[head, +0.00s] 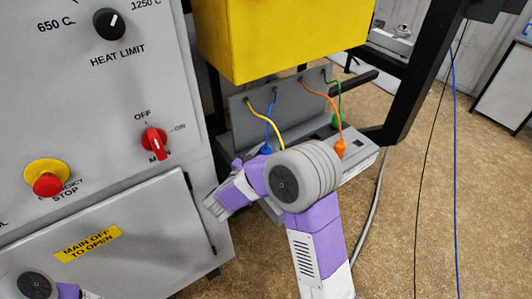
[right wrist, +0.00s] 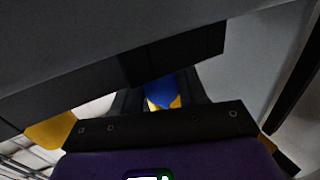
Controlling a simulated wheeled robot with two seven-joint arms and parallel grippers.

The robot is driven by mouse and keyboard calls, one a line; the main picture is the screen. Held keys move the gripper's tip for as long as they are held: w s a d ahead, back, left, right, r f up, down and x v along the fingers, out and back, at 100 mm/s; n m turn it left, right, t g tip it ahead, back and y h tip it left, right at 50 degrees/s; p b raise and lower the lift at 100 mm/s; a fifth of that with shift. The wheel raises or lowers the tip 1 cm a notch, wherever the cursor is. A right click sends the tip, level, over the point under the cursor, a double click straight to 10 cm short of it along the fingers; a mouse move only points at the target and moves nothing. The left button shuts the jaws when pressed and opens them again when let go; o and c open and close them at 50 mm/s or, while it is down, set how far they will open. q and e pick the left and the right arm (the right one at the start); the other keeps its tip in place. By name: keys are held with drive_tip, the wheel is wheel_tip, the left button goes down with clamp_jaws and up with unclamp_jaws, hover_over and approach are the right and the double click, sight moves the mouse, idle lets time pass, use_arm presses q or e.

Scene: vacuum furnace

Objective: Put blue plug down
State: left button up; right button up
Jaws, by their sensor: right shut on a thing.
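The blue plug (head: 266,150) is on a blue cable, just above my right wrist in the head view, close to the grey socket box (head: 360,158). In the right wrist view the blue plug (right wrist: 160,92) sits between the dark fingers of my right gripper (right wrist: 158,100), which is shut on it. In the head view my wrist and arm hide the fingers and the plug's lower part. I cannot tell whether the plug touches the box. Of my left arm only a joint shows at the lower left; its gripper is out of frame.
An orange plug (head: 340,148) and a green plug (head: 336,121) stand at the box. A yellow cable (head: 265,119) runs down behind my wrist. A yellow cabinet (head: 285,35) hangs above. The control panel with red emergency stop (head: 47,184) is left; a black frame (head: 425,70) is right.

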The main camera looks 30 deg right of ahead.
drive_tip(key=shift+f, duration=0.2)
drive_tip(key=o, duration=1)
drive_tip(key=shift+o, duration=0.2)
drive_tip(key=shift+r, duration=0.3)
drive_tip(key=p+v, duration=0.2)
drive_tip(key=v, duration=1)
drive_tip(key=shift+p, duration=0.4)
